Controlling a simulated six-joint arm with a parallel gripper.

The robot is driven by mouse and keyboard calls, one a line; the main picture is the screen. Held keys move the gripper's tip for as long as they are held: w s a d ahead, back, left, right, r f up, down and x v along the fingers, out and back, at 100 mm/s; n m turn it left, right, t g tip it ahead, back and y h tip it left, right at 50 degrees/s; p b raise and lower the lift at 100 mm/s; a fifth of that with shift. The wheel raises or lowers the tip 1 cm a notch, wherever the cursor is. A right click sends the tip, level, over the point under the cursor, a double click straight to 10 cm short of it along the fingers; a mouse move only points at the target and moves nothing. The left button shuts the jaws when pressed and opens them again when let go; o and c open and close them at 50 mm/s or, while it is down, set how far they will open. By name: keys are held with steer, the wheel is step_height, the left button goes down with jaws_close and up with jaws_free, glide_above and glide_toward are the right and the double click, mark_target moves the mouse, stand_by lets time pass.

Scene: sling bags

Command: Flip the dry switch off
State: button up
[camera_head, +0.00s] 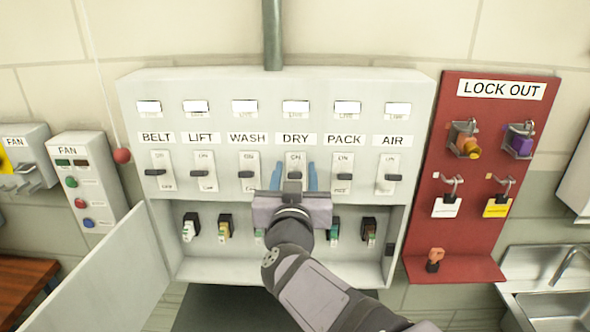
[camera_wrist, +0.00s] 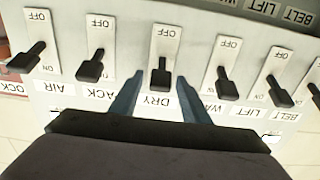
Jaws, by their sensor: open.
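The dry switch (camera_head: 295,160) is a white plate with a black lever under the DRY label on the grey wall panel. In the wrist view, which is upside down, the dry switch (camera_wrist: 164,40) has OFF at its far end. Its black lever leans toward the DRY label side; the ON marking is hidden. My gripper (camera_head: 294,169) is open in front of the panel, with one blue finger on each side of the lever. In the wrist view my gripper (camera_wrist: 160,78) straddles the lever with a gap on both sides. I see no contact.
The wash switch (camera_head: 248,172) and the pack switch (camera_head: 342,175) stand close on either side. Below is an open compartment with several small coloured parts. An open panel door (camera_head: 110,270) hangs at lower left. A red lock out board (camera_head: 480,230) stands at right.

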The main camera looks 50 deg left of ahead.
steer(key=c, duration=1.1)
steer(key=shift+o, duration=0.2)
